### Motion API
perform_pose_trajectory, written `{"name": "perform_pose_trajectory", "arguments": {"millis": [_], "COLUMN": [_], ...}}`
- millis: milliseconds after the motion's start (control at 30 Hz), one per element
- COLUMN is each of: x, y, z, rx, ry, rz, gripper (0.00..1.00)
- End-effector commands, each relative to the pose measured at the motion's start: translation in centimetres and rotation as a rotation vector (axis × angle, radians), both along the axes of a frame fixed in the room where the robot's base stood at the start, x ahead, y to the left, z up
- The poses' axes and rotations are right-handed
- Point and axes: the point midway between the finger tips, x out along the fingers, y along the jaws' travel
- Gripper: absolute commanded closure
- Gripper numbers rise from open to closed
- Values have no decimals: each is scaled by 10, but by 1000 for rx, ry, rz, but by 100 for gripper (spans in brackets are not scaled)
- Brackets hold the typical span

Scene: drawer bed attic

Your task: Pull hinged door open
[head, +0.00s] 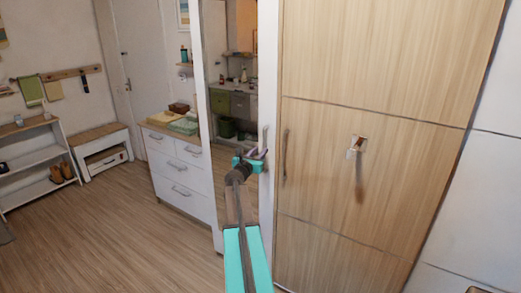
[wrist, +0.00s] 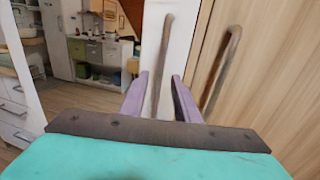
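A tall narrow door with a mirror panel and white frame (head: 262,60) stands left of a wooden door (head: 370,190). A slim upright bar handle (head: 265,136) sits on the white frame. It also shows in the wrist view (wrist: 164,50). The wooden door has its own upright handle (head: 285,155), seen right of my fingers in the wrist view (wrist: 220,70). My gripper (head: 259,153) is at the white-frame handle. In the wrist view my purple fingers (wrist: 160,85) are apart, with the lower handle showing between them. I cannot tell whether they touch it. The mirrored door looks shut.
A white drawer chest (head: 180,175) with folded cloths on top stands left of the mirrored door. A bench (head: 103,150) and a shoe rack (head: 35,165) are farther left. The wood floor (head: 110,235) in front is clear.

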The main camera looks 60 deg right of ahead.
Motion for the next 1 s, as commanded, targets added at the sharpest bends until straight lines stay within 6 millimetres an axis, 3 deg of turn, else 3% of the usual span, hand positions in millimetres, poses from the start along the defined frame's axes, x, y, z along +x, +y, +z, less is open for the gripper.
{"name": "perform_pose_trajectory", "arguments": {"millis": [333, 800, 1000], "x": [6, 6, 6], "y": [-28, -33, -33], "z": [0, 0, 0], "rx": [0, 0, 0], "ry": [2, 1, 1], "rz": [1, 0, 0], "gripper": [72, 72, 100]}}
